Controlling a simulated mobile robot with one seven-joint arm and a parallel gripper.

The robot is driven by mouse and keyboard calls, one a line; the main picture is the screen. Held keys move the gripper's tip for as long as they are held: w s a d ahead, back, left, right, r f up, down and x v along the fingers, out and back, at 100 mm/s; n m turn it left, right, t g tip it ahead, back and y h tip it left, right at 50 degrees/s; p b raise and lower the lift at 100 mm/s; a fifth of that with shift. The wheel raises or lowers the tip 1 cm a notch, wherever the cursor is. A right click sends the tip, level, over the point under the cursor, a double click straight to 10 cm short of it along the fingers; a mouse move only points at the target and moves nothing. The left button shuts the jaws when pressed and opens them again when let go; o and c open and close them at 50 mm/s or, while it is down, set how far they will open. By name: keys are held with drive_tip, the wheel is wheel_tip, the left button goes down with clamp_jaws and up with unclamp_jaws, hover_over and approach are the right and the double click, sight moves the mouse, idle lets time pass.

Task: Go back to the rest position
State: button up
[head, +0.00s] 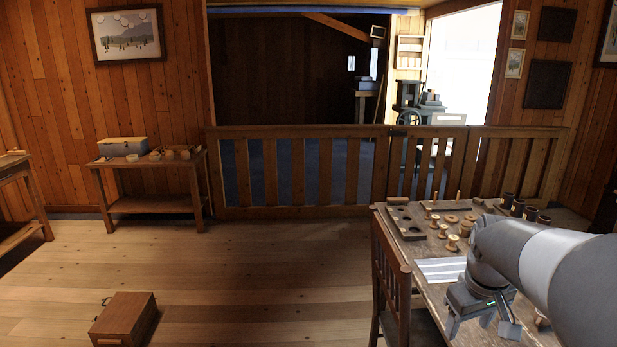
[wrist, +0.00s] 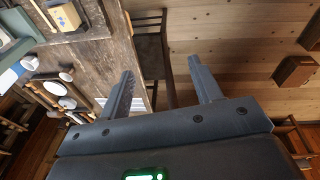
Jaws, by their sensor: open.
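My gripper (head: 485,318) hangs over the near part of the wooden worktable (head: 432,291) at the right of the head view. In the wrist view my gripper (wrist: 165,85) has its two fingers spread wide apart with nothing between them. Beyond the fingers the wrist view shows the table edge, a chair and the plank floor. Several turned wooden spools (head: 452,242) stand on the far part of the table, apart from my gripper. My arm covers part of the table's right side.
A wooden chair (head: 392,270) stands against the table's left side. A striped cloth (head: 440,269) and a board with round holes (head: 405,222) lie on the table. Dark cups (head: 517,207) stand at the back. A wooden box (head: 124,318) sits on the floor; the middle floor is clear.

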drive_tip(key=s+a+r+m+t, duration=0.1)
drive_tip(key=s+a+t, duration=0.1)
drive_tip(key=s+a, duration=0.3)
drive_tip(key=s+a+r+t+y, duration=0.1)
drive_tip(key=s+a, duration=0.4)
drive_tip(key=a, duration=0.7)
drive_tip(key=shift+s+a+r+m+t, duration=0.15)
drive_tip(key=shift+s+r+m+t, duration=0.15)
drive_tip(key=shift+s+m+t, duration=0.1)
